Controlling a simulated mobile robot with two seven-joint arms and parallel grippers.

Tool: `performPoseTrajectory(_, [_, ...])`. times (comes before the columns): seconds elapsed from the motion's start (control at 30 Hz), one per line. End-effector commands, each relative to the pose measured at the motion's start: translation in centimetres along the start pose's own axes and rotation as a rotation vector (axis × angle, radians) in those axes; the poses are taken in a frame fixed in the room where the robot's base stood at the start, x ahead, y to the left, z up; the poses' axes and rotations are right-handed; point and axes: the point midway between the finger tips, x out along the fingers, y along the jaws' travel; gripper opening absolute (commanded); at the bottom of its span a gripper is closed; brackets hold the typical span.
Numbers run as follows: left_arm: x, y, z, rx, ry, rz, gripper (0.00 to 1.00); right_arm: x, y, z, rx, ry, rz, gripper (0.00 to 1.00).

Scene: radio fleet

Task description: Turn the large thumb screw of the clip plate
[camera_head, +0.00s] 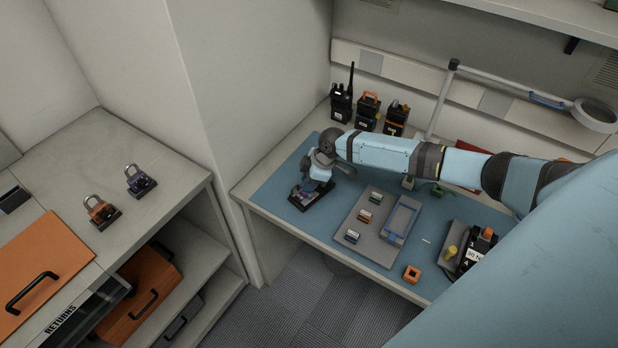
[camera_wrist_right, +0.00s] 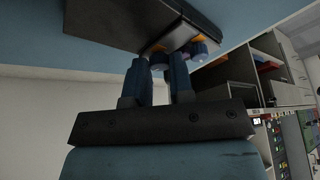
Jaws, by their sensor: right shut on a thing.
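The dark clip plate (camera_head: 312,197) lies on the blue mat at its left end, below my right gripper (camera_head: 318,172). In the right wrist view the plate (camera_wrist_right: 115,22) shows as a dark slab with orange bits near its edge. My right gripper (camera_wrist_right: 159,70) is shut on a blue-purple thumb screw (camera_wrist_right: 159,60), mostly hidden between its fingers. Another blue knob (camera_wrist_right: 198,50) sticks out just right of the fingers. I cannot tell from this angle which knob is larger. My left gripper is not in view.
Several radios, one of them (camera_head: 341,105), stand behind the mat (camera_head: 277,190). A grey tray (camera_head: 377,255) with small coloured parts lies to the right, near a radio (camera_head: 478,250) and an orange square piece (camera_head: 411,273). Two padlock-like items, one orange (camera_head: 100,210), sit on the left counter.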

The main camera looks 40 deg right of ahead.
Motion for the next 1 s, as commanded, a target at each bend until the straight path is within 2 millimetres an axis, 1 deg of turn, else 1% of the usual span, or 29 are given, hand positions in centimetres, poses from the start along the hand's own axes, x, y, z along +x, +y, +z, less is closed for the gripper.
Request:
performPoseTrajectory(0.43, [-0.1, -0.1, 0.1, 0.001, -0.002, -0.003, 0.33, 0.0, 0.0, 0.0, 0.013, 0.001, 0.006, 0.00])
performPoseTrajectory(0.47, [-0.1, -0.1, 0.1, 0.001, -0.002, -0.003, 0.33, 0.0, 0.0, 0.0, 0.013, 0.001, 0.006, 0.24])
performPoseTrajectory(0.5, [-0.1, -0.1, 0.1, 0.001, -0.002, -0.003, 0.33, 0.0, 0.0, 0.0, 0.013, 0.001, 0.006, 0.33])
performPoseTrajectory(0.83, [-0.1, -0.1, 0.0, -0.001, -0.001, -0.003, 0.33, -0.3, 0.0, 0.0, 0.012, 0.000, 0.006, 0.33])
performPoseTrajectory(0.93, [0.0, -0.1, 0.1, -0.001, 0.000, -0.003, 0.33, -1.2, 0.1, 0.1, 0.012, 0.000, 0.008, 0.33])
performPoseTrajectory(1.0, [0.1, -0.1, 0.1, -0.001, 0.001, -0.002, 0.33, -2.4, 0.1, 0.1, 0.011, 0.000, 0.008, 0.33])
